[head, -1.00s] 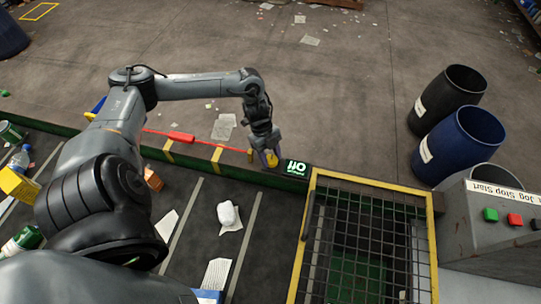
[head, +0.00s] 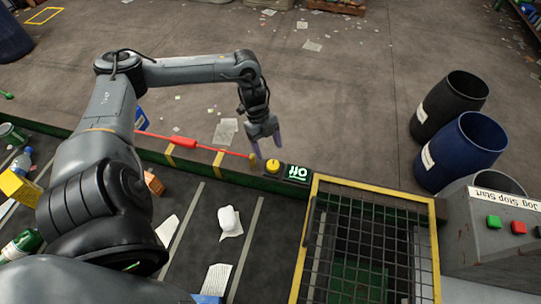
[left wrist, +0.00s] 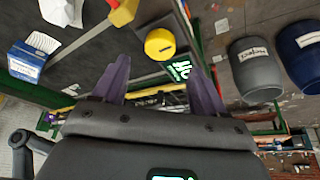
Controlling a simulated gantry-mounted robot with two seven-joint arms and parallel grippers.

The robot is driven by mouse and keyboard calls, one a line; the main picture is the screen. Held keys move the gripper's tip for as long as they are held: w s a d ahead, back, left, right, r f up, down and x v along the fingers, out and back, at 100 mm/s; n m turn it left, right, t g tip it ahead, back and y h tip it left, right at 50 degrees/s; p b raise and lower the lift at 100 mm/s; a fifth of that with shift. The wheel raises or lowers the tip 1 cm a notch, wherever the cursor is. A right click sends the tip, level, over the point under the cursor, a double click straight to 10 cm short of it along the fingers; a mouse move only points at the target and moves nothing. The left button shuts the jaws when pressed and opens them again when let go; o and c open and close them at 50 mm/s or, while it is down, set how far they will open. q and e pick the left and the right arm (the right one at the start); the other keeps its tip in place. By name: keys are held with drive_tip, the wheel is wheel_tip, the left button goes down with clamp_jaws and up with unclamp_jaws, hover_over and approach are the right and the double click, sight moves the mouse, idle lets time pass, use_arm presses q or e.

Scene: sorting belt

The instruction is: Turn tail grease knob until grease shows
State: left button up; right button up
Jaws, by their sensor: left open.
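The yellow round knob (head: 272,166) sits on the belt's green side rail, beside a small dark display (head: 298,173) with glowing green marks. In the left wrist view the knob's round top (left wrist: 160,44) lies between and ahead of the two fingertips (left wrist: 158,62), with the display (left wrist: 180,70) near the right finger. I cannot make out any grease. My right gripper is in neither view.
A yellow-framed mesh guard (head: 375,190) stands right of the display. A red rod (head: 185,143) runs along the rail to the left. Litter and a white crumpled item (head: 229,218) lie on the belt. Black (head: 448,103) and blue (head: 460,145) drums stand at right.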

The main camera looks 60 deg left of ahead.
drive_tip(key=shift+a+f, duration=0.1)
use_arm(q)
drive_tip(key=v, duration=0.4)
drive_tip(key=shift+r, duration=0.15)
